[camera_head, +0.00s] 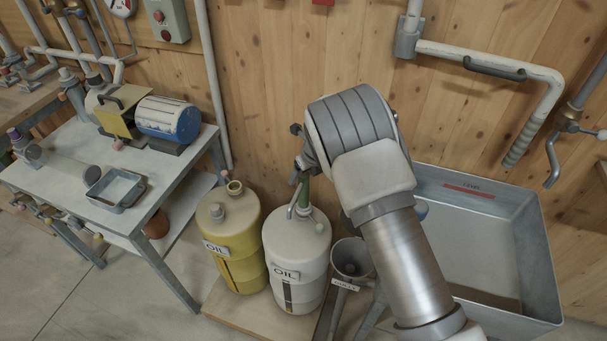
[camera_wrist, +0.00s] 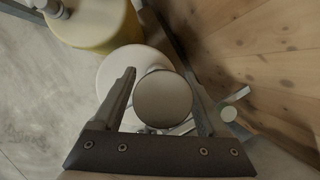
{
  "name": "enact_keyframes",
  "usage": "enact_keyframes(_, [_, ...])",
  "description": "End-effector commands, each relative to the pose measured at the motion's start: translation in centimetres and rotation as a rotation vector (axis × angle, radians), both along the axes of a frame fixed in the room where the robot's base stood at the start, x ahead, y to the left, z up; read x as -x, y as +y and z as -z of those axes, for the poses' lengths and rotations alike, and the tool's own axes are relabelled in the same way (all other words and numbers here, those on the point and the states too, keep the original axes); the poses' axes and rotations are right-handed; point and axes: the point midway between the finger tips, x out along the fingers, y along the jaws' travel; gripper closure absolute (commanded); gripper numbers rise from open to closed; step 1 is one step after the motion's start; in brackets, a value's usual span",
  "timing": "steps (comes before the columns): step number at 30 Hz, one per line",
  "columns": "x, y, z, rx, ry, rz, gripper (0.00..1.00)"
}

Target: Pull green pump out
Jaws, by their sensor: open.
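The green pump (camera_head: 303,193) stands upright in the top of the white oil canister (camera_head: 297,250), with a grey spout beside it. Its upper end is partly hidden by my arm in the head view. In the wrist view, a round beige knob (camera_wrist: 163,98), seemingly the pump's top, lies between the fingers of my open gripper (camera_wrist: 160,80). I cannot tell whether either finger touches it. The white canister (camera_wrist: 112,66) shows below the knob. In the head view my gripper is mostly hidden behind my arm.
A yellow oil canister (camera_head: 234,238) stands close on the left of the white one. A grey funnel (camera_head: 351,258) is on the right, and a large metal bin (camera_head: 480,230) beyond it. A workbench (camera_head: 105,205) is at left. The wooden wall (camera_head: 265,100) is close behind.

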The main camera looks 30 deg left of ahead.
Motion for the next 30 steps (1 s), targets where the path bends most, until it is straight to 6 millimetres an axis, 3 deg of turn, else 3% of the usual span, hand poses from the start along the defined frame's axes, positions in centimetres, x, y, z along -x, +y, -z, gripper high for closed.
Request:
enact_keyframes(3, [0.00,-0.01,-0.02,0.000,0.000,0.000,0.28])
enact_keyframes(15, [0.00,-0.01,-0.05,0.000,0.000,0.000,1.00])
enact_keyframes(22, [-0.01,-0.01,-0.06,0.000,0.000,0.000,1.00])
enact_keyframes(23, [-0.01,-0.01,-0.06,0.000,0.000,0.000,0.65])
enact_keyframes(28, [-0.01,0.00,-0.08,-0.001,0.000,0.000,0.96])
enact_keyframes(30, [-0.01,0.00,-0.08,-0.001,0.000,0.000,1.00])
